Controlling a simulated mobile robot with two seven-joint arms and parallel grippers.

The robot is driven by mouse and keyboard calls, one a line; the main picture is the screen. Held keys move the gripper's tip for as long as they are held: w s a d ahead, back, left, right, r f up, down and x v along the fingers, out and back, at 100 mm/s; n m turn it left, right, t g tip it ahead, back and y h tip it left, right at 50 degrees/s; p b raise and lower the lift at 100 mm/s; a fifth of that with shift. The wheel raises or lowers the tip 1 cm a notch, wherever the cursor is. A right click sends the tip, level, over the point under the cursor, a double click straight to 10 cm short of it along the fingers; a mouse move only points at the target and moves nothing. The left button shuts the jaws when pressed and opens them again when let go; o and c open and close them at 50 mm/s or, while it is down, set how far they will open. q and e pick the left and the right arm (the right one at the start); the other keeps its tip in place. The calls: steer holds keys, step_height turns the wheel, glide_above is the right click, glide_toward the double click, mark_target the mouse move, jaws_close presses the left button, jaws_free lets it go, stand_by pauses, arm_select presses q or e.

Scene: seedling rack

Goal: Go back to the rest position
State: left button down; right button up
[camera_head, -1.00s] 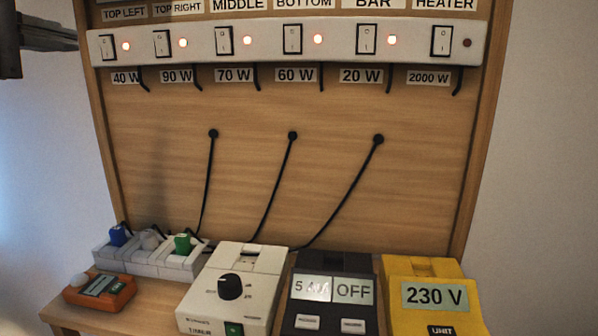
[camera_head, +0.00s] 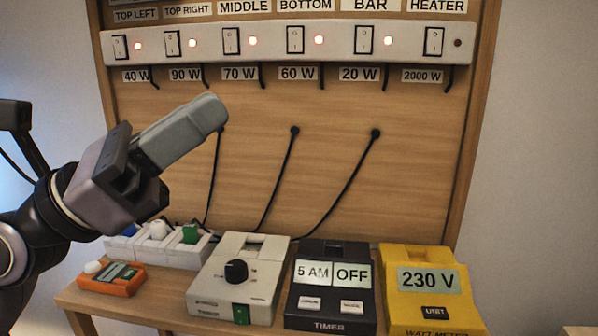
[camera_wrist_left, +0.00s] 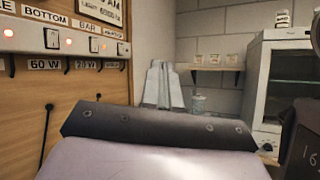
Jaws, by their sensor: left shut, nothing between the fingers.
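My left gripper (camera_head: 217,108) reaches in from the left in the head view, in front of the wooden board. Its grey fingers are closed together with nothing between them, pointing up and right. It is clear of the devices and the switches. In the left wrist view the closed fingers (camera_wrist_left: 164,86) point away toward the far wall.
The switch strip (camera_head: 290,61) runs across the board (camera_head: 420,170); every lamp but the heater's glows. Below stand a power strip (camera_head: 180,258), orange meter (camera_head: 120,283), white controller (camera_head: 207,285), dark timer (camera_head: 330,248) and yellow watt meter (camera_head: 420,252). A white cabinet (camera_wrist_left: 258,90) stands right.

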arm_select(q)
steer(key=w+a+f+n+t+y, duration=0.25)
steer(key=a+n+t+y, duration=0.4)
steer(key=n, duration=0.75)
steer(key=w+a+f+n+t+y, duration=0.3)
steer(key=n+t+y, duration=0.4)
steer(key=n+t, duration=0.55)
steer(key=a+f+n+g+y, duration=0.4)
steer(key=f+n+g+y, duration=0.15)
steer(key=f+n, duration=0.45)
steer(key=a+f+n+g+y, duration=0.4)
steer(key=f+n+y, duration=0.35)
steer(key=f, duration=0.45)
steer(key=s+d+f+n+g+h, duration=0.25)
steer(key=s+f+g, duration=0.45)
steer(key=s+f, duration=0.45)
steer(key=s+d+f+n+g+h, duration=0.15)
steer(key=s+f+n+g, duration=0.35)
steer(key=s+f, duration=0.6)
steer(key=w+d+f+m+t+h+p, duration=0.1)
steer(key=w+d+f+t+h+p, duration=0.1)
steer(key=w+f+t, duration=0.3)
steer(key=shift+w+f+t, duration=0.35)
steer(key=shift+w+f, duration=0.8)
